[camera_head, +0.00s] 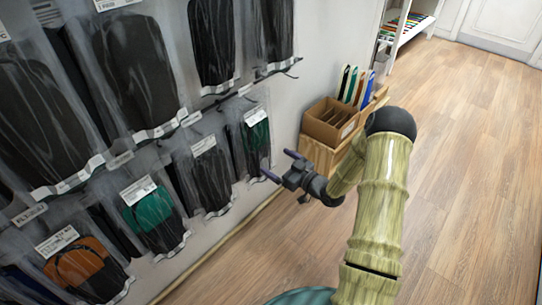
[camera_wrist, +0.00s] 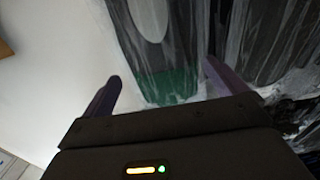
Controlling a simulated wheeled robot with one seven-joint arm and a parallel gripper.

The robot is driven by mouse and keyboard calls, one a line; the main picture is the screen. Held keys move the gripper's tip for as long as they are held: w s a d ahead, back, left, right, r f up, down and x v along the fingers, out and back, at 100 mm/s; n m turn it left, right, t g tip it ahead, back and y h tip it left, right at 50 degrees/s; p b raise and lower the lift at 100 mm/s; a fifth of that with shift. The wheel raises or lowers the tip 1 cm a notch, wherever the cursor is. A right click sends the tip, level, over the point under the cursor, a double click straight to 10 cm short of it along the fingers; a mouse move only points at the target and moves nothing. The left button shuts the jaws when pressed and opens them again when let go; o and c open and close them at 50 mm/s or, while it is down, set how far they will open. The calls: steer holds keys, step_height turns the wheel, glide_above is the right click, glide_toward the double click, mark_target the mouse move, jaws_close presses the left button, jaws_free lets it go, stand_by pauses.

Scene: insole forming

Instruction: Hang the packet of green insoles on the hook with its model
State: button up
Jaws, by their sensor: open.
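A clear packet with dark and green insoles (camera_head: 257,137) hangs at the right end of the lower row on the wall display, with a white label at its top. Another packet with a teal-green insole (camera_head: 154,209) hangs lower left in that row. My gripper (camera_head: 279,165) is open, just right of the right-end packet. In the wrist view, a packet with a green part (camera_wrist: 170,88) shows between and beyond the fingers of my gripper (camera_wrist: 162,74). Whether the fingers touch it, I cannot tell. The hook behind the packet is hidden.
More packets of black insoles (camera_head: 143,70) and an orange-brown one (camera_head: 78,262) crowd the wall. A cardboard box (camera_head: 331,122) on a wooden stand, with upright coloured items behind, is close to my arm. The wooden floor (camera_head: 470,190) at right is clear.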

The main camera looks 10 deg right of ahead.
steer(key=p+v, duration=0.2)
steer(key=v, duration=1)
steer(key=shift+s+p, duration=0.2)
steer(key=shift+p, duration=0.15)
steer(key=shift+d, duration=0.1)
